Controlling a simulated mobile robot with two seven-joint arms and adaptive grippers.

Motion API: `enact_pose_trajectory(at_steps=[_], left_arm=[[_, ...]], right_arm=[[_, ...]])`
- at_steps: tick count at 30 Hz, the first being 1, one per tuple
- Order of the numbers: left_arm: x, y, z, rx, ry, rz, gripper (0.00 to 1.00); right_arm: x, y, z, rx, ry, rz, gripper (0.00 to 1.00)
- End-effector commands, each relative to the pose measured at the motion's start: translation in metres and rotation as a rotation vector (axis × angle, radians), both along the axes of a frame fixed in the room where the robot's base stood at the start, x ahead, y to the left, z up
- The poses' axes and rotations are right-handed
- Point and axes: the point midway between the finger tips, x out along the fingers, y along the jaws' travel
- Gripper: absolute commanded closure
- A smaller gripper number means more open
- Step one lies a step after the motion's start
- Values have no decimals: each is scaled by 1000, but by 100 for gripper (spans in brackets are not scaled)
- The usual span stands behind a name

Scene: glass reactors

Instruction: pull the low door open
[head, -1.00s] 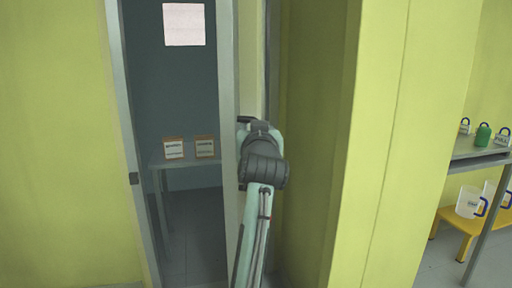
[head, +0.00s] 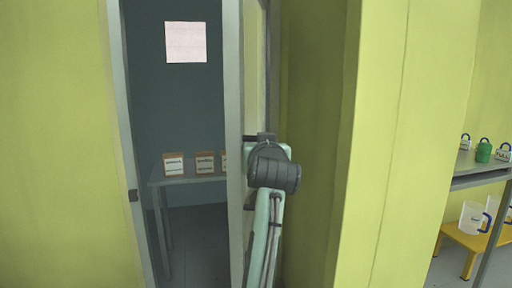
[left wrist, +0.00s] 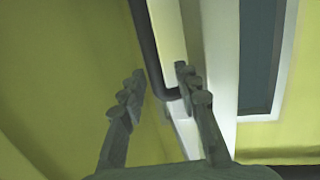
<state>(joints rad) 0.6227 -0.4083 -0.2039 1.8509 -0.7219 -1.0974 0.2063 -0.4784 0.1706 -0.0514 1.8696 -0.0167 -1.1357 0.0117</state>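The door (head: 235,150) stands ajar in the head view, its pale grey edge upright at the centre and its face turned to the right. A dark opening lies to its left. My left arm reaches up from the bottom to the door's right side, where its gripper is mostly hidden behind the wrist. In the left wrist view a dark bar handle (left wrist: 147,45) runs down and bends in to the pale door (left wrist: 220,60). My left gripper (left wrist: 160,76) has its fingers apart, with the handle's lower bend between or just behind them. Contact cannot be told. My right gripper is out of view.
The grey door frame (head: 121,130) bounds the opening on the left. Inside are a table (head: 188,179) with labelled boxes and a pale sheet (head: 185,42) on the back wall. A yellow-green wall (head: 400,150) stands close at right, with a bench (head: 480,180) beyond.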

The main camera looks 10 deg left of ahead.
Motion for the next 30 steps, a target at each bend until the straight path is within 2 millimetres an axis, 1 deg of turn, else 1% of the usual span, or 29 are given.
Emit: enact_pose_trajectory(at_steps=[1, 16, 30], left_arm=[[-4, -4, 11, 2, -22, -4, 67], [-25, -32, 9, -1, -22, -4, 67], [-41, -56, 2, -2, -8, 0, 67]], right_arm=[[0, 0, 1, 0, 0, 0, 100], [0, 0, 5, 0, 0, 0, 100], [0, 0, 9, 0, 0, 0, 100]])
